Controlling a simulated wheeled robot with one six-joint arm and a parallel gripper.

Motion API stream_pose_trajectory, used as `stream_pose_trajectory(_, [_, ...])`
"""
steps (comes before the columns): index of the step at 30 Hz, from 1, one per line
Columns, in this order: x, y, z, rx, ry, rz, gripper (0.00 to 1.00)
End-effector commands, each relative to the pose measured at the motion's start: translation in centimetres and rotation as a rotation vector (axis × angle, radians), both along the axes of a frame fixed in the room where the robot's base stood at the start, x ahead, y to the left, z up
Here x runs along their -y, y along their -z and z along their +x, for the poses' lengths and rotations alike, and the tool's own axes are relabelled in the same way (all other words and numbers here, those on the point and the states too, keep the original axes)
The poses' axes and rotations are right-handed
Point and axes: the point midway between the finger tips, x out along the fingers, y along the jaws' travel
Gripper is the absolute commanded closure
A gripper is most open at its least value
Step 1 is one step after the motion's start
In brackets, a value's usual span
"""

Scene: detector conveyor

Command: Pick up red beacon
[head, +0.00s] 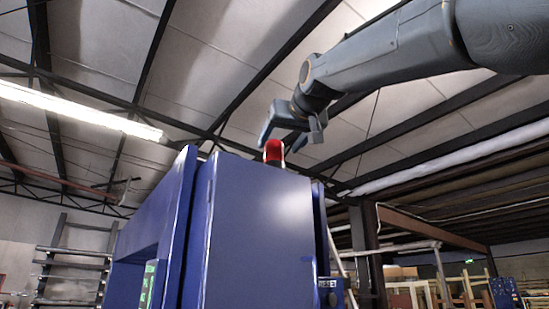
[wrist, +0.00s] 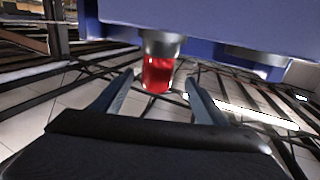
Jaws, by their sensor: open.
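The red beacon (head: 273,151) stands upright on top of the blue detector cabinet (head: 258,235) in the head view. In the wrist view the red beacon (wrist: 158,74) shows with its grey base against the blue cabinet (wrist: 210,22), and the picture is upside down. My gripper (head: 291,138) is above and around the beacon's top in the head view. In the wrist view my gripper (wrist: 158,82) has its two fingers apart, one on each side of the beacon, with gaps between. It holds nothing. The exact depth of the fingers relative to the beacon is hard to tell.
A second blue panel (head: 160,220) rises at the left of the cabinet, with a green-lit screen (head: 148,285) below. Shelving (head: 72,262) stands at the far left. Open air under the ceiling beams surrounds my arm.

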Motion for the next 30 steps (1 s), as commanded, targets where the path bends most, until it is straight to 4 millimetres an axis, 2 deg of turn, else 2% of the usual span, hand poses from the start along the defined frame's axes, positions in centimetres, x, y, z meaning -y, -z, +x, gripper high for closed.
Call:
stream_pose_trajectory(13, [-0.7, 0.1, 4.5, -0.003, -0.002, -0.001, 0.34])
stream_pose_trajectory(23, [-0.7, 0.3, 5.2, 0.0, 0.0, 0.0, 0.34])
stream_pose_trajectory(24, [-0.7, 0.3, 5.2, 0.0, 0.0, 0.0, 0.35])
stream_pose_trajectory(26, [-0.7, 0.3, 5.2, -0.001, 0.0, 0.0, 0.45])
stream_pose_trajectory(30, [-0.7, 0.3, 5.2, -0.001, 0.001, 0.0, 0.69])
